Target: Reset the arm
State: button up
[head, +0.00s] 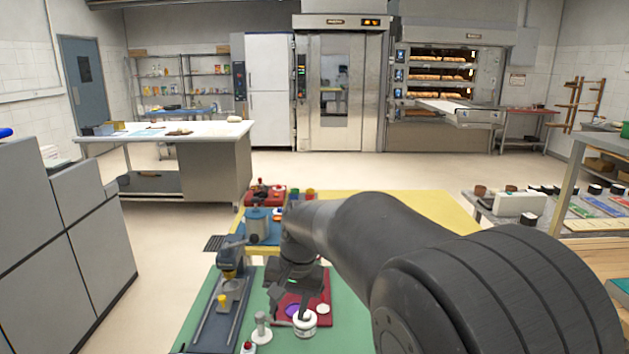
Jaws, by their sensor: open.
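My arm reaches in from the lower right over the green work surface (259,290). My gripper (301,314) points down at its end, just above or beside a small white round piece (304,324). The jaws are small and partly merge with the dark arm. I see nothing held in them, but whether they touch the white piece I cannot tell. A red mat (322,315) with a purple disc (293,311) and a white disc (323,308) lies beneath the gripper. The arm hides part of the table behind it.
Left of the gripper stand a grey rail fixture (226,310) and a white post (262,328). Grey cabinets (90,215) stand at left, a side table (551,221) at right.

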jog(key=s+d+r+t, duration=0.1)
jog(key=s+d+r, duration=0.2)
jog(key=s+d, duration=0.3)
jog(key=s+d+r+t, duration=0.1)
jog(key=s+d+r, duration=0.25)
jog(key=d, duration=0.45)
jog(key=s+d+f+t+h, duration=0.1)
jog(key=s+d, duration=0.2)
jog(key=s, duration=0.3)
jog(key=s+d+f+t+h, duration=0.1)
jog(key=s+d+t, duration=0.1)
jog(key=s, duration=0.4)
jog(key=shift+s+d+n, duration=0.3)
jog(key=shift+d+n, duration=0.1)
jog(key=shift+d, duration=0.45)
